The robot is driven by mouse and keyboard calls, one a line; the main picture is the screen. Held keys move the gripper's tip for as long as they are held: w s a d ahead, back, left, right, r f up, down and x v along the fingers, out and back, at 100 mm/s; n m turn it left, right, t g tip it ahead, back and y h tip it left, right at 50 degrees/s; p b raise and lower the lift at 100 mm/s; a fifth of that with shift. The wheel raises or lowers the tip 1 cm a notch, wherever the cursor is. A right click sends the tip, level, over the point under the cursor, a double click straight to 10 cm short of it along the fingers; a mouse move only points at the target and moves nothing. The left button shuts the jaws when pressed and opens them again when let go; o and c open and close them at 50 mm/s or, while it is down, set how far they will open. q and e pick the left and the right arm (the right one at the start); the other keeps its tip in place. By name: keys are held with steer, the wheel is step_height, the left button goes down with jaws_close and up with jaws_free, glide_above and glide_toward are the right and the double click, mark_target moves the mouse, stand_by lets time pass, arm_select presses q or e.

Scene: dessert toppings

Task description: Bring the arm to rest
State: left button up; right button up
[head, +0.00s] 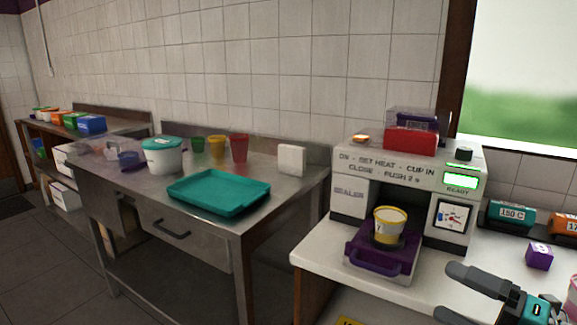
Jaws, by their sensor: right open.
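My right gripper (462,293) is at the bottom right of the head view, its two dark fingers spread apart with nothing between them. It is in front of the white counter and to the right of the purple drawer tray (372,259). A yellow-rimmed cup (390,222) stands upright on that tray, under the sealing machine (407,177). The gripper is apart from the cup and the machine. Most of my right arm is cut off by the frame edge. My left gripper is not in view.
A green READY display (461,183) is lit on the machine. A purple cube (539,256) and a teal 150 C block (510,217) are on the right of the white counter (322,257). A steel table (262,222) on the left holds a teal tray (219,206), a lidded tub and several cups.

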steer(key=s+f+m+t+h+p, duration=0.15)
steer(key=s+f+m+h, duration=0.25)
steer(key=f+m+h, duration=0.85)
steer(key=s+a+f+m+g+y, duration=0.1)
steer(key=s+a+f+m+g, duration=0.1)
steer(key=s+a+f+m, duration=0.2)
steer(key=s+a+f+m+g+y, duration=0.1)
steer(key=s+a+f+m, duration=0.3)
steer(key=f+m, duration=0.4)
steer(key=shift+a+f+m+g+p, duration=0.2)
steer(key=shift+f+m+g+p, duration=0.2)
steer(key=shift+m, duration=0.35)
